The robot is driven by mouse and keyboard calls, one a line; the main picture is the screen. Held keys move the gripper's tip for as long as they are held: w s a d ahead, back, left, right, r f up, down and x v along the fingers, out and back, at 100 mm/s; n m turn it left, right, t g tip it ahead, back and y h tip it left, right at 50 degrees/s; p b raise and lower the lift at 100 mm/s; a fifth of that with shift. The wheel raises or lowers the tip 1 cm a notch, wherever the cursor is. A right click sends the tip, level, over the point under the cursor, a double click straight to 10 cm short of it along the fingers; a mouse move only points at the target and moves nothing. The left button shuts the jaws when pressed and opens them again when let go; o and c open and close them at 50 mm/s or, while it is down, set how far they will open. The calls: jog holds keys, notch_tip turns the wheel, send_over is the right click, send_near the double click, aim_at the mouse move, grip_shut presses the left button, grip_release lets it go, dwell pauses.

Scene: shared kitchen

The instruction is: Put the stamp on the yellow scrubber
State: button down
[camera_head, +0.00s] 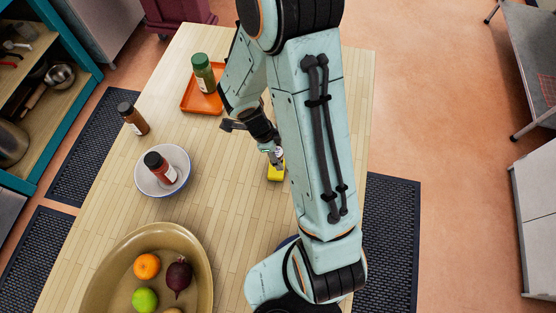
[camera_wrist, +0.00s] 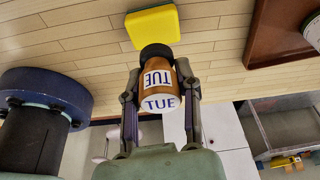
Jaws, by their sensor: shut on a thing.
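The stamp (camera_wrist: 160,87) is an orange-brown cylinder with blue TUE labels and a black end. My gripper (camera_wrist: 157,98) is shut on it, one finger on each side. The yellow scrubber (camera_wrist: 152,28) lies on the table just beyond the stamp's black end in the wrist view. In the head view, my gripper (camera_head: 272,148) is over the far edge of the yellow scrubber (camera_head: 276,174), and only the stamp's pale labelled end (camera_head: 278,154) shows. I cannot tell whether the stamp touches the scrubber.
On the wooden table (camera_head: 235,200), an orange tray (camera_head: 188,105) holds a green jar (camera_head: 203,72). A brown bottle (camera_head: 133,118) stands at the left edge. A white bowl (camera_head: 147,185) holds a red-brown bottle (camera_head: 160,169). A large bowl (camera_head: 105,260) holds fruit. Table around the scrubber is clear.

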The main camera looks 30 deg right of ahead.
jog(key=shift+f, duration=1.55)
jog(key=shift+f, duration=0.15)
jog(key=c, duration=0.8)
grip_release()
jog(key=v, duration=1.2)
jog(key=s+a+r+n+t+y, duration=0.1)
jog(key=s+a+r+n, duration=0.2)
jog(key=n, duration=1)
jog(key=s+a+r+n+y, duration=0.2)
jog(key=s+a+r+n, duration=0.2)
jog(key=s+r+n, duration=0.3)
jog(key=s+n, duration=0.3)
jog(key=n, duration=0.3)
jog(key=shift+s+t, duration=0.3)
jog(key=shift+t, duration=0.1)
